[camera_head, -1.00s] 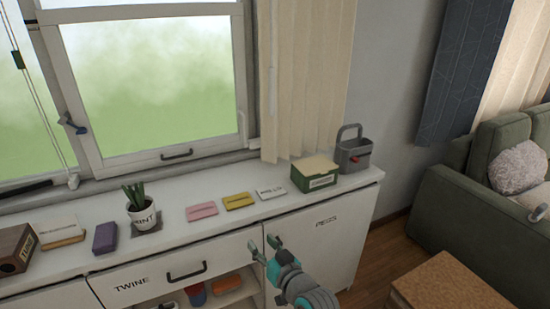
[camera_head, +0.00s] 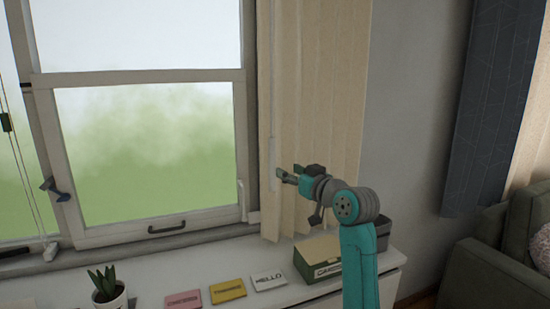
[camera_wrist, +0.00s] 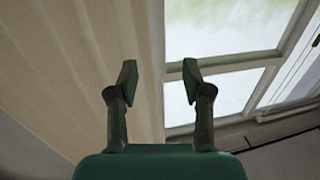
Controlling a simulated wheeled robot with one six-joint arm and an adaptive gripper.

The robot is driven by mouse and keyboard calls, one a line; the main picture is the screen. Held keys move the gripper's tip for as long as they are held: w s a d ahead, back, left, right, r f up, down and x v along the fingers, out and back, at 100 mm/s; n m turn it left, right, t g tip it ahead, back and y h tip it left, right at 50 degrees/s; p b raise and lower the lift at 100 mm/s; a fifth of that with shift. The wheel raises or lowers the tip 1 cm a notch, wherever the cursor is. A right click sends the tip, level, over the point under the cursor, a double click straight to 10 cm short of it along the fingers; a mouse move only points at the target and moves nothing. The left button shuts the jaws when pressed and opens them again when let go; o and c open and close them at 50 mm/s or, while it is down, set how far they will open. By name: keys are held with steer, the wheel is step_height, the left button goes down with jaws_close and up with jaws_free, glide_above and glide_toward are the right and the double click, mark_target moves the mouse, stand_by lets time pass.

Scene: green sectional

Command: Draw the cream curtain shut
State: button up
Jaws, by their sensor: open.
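The cream curtain (camera_head: 325,110) hangs gathered in pleats at the right side of the window (camera_head: 145,150), whose glass is uncovered. A thin pale rod (camera_head: 272,130) hangs along the curtain's left edge. My gripper (camera_head: 283,172) is raised in front of the curtain's lower left part, fingers pointing left near the rod. In the wrist view my gripper (camera_wrist: 158,78) is open, with nothing seen between the fingers. There the curtain (camera_wrist: 70,70) fills the left and the window (camera_wrist: 225,40) the right. I cannot tell whether a finger touches the curtain.
Below the window a white cabinet top (camera_head: 215,265) holds a potted plant (camera_head: 107,285), several small labelled blocks, a green box (camera_head: 318,258) and a grey caddy (camera_head: 383,230) partly behind my arm. A dark patterned curtain (camera_head: 490,100) hangs at right above a green sofa (camera_head: 475,255).

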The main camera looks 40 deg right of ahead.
mark_target(274, 160)
steer(key=w, duration=0.3)
steer(key=w+d, duration=0.1)
steer(key=w, duration=0.7)
steer(key=shift+d+r, duration=0.2)
steer(key=shift+r, duration=0.2)
jaws_close()
